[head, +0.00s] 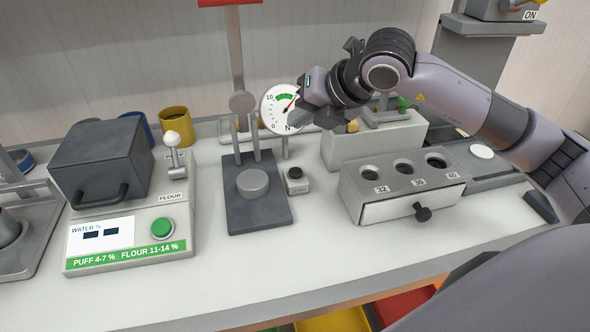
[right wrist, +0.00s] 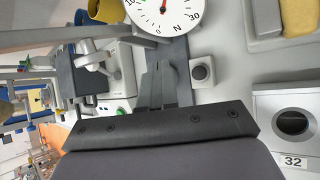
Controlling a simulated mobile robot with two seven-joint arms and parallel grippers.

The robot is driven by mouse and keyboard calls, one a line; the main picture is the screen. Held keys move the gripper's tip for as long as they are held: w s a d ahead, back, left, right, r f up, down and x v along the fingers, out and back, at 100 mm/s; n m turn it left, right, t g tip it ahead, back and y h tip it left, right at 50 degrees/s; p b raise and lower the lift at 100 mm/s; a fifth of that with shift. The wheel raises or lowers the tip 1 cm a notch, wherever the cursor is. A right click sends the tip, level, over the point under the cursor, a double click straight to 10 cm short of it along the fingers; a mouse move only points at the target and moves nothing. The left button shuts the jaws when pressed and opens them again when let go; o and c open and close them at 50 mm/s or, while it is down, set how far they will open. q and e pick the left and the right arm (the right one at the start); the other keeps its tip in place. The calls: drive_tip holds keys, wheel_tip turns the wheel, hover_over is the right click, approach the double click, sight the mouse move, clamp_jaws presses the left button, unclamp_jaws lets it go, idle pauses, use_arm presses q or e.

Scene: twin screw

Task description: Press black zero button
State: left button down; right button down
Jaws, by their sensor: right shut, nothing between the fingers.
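The black zero button (head: 295,173) sits on top of a small light-grey box (head: 297,186) labelled ZERO, right of the dark press base. In the right wrist view the black button (right wrist: 199,72) shows to the right of my fingers. My right gripper (head: 298,120) is shut and empty. It is held in the air above and behind the button, apart from it, beside the round dial gauge (head: 281,110). The gauge (right wrist: 166,10) is at the top of the right wrist view, where my shut fingers (right wrist: 159,74) show from behind. My left gripper is not in view.
A dark press base (head: 262,215) with a round platen and upright rods stands left of the button. A grey block (head: 350,190) with several numbered holes stands right. A moisture tester with a green button (head: 162,228) is at left. The table front is clear.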

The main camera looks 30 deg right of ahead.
drive_tip(key=b, duration=0.5)
hover_over(300, 172)
wheel_tip(300, 172, down, 8)
drive_tip(key=shift+r, duration=0.25)
drive_tip(key=shift+f+b, duration=0.5)
idle(0.4)
idle(0.7)
drive_tip(key=shift+f, duration=0.15)
drive_tip(key=shift+f+b, duration=0.3)
drive_tip(key=shift+b, duration=0.45)
